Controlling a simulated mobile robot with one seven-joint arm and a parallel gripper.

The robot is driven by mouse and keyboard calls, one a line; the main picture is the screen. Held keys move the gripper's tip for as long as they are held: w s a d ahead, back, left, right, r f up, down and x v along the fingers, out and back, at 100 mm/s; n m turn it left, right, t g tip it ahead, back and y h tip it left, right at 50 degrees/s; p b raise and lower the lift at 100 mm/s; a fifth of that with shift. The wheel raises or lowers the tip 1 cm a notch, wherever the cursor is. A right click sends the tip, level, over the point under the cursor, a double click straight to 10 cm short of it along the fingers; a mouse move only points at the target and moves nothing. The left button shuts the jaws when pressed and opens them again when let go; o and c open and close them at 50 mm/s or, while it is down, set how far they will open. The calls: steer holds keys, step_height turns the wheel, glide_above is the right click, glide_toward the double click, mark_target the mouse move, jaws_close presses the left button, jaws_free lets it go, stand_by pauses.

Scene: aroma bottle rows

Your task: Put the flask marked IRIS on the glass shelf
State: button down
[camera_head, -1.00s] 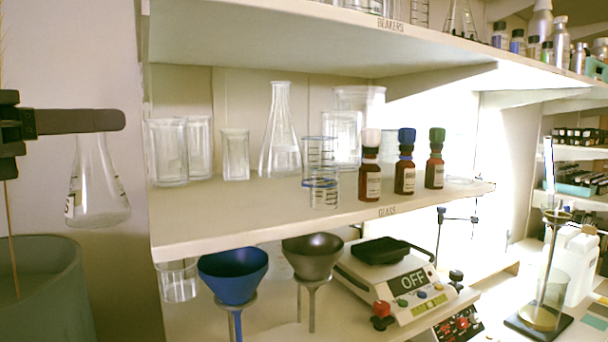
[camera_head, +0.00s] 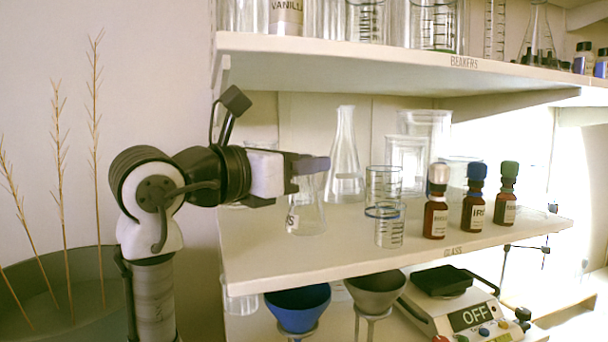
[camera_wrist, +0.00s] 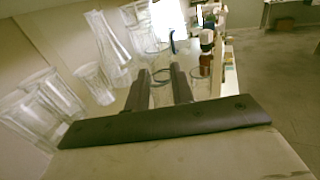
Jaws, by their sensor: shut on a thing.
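My gripper (camera_head: 308,165) is shut on the neck of a clear conical flask (camera_head: 308,212), which hangs upright. Its label is partly visible and shows a letter S; the rest is hidden. The flask appears over the left part of the shelf marked GLASS (camera_head: 300,262); I cannot tell whether its base touches. In the wrist view, my gripper's two dark fingers (camera_wrist: 162,85) have clear glass between them. A brown bottle with a blue cap (camera_head: 474,212) on the shelf has a label that seems to read IRIS.
On the shelf stand a tall conical flask (camera_head: 344,165), graduated beakers (camera_head: 388,228), a white-capped bottle (camera_head: 435,215) and a green-capped bottle (camera_head: 505,208). The BEAKERS shelf (camera_head: 380,62) is above. The shelf's front left is bare. Funnels (camera_head: 298,305) and a scale (camera_head: 465,315) are below.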

mark_target(304, 185)
step_height(304, 185, down, 2)
steer(key=shift+f+p, duration=0.25)
steer(key=shift+p, duration=0.15)
steer(key=shift+f, duration=0.15)
steer(key=shift+f+b, duration=0.15)
steer(key=shift+b, duration=0.15)
steer(key=c, duration=1.2)
jaws_free()
steer(key=shift+r, duration=0.2)
